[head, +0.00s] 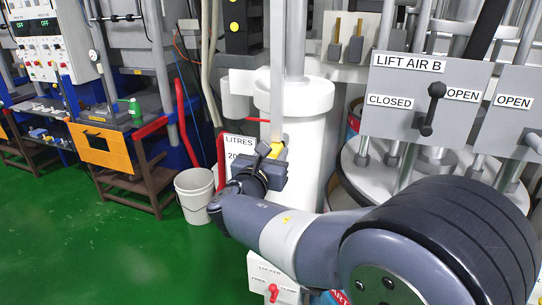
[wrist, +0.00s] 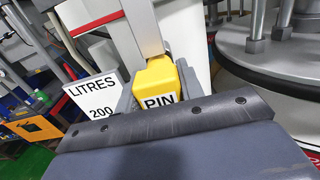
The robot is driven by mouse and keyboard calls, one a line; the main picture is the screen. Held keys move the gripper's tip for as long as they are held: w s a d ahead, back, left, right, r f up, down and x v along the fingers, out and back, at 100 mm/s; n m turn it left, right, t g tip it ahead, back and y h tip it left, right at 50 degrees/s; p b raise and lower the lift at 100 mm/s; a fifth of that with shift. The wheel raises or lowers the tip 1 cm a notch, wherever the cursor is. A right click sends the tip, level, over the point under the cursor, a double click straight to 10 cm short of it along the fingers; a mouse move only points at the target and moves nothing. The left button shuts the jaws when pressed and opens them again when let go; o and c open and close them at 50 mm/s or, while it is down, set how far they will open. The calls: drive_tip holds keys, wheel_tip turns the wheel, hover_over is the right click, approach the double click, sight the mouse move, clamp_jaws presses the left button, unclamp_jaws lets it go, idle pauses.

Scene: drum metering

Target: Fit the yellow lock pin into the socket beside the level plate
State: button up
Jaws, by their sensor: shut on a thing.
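The yellow lock pin (wrist: 154,80), marked PIN, is between the fingers of my gripper (wrist: 158,92) in the wrist view. In the head view the pin (head: 276,149) shows as a small yellow patch at the tip of my gripper (head: 273,163), in front of the white column. The level plate (wrist: 94,97), reading LITRES 200, is just left of the pin; it also shows in the head view (head: 236,143). A grey upright bar (wrist: 141,25) meets the pin's far side in the picture. The socket is hidden, and I cannot tell whether the pin is in it.
The white column (head: 305,115) stands right behind my gripper. Right of it are the LIFT AIR B panel (head: 420,95) with its black lever and a round metal drum lid (head: 360,180). A white bucket (head: 194,193) stands on the open green floor at left.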

drive_tip(key=shift+w+d, duration=0.15)
drive_tip(key=shift+w, duration=0.15)
drive_tip(key=o, duration=1.2)
drive_tip(key=shift+c, duration=0.2)
drive_tip(key=b+v, duration=0.2)
drive_tip(key=v, duration=0.8)
drive_tip(key=shift+s, duration=0.4)
drive_tip(key=shift+r, duration=0.1)
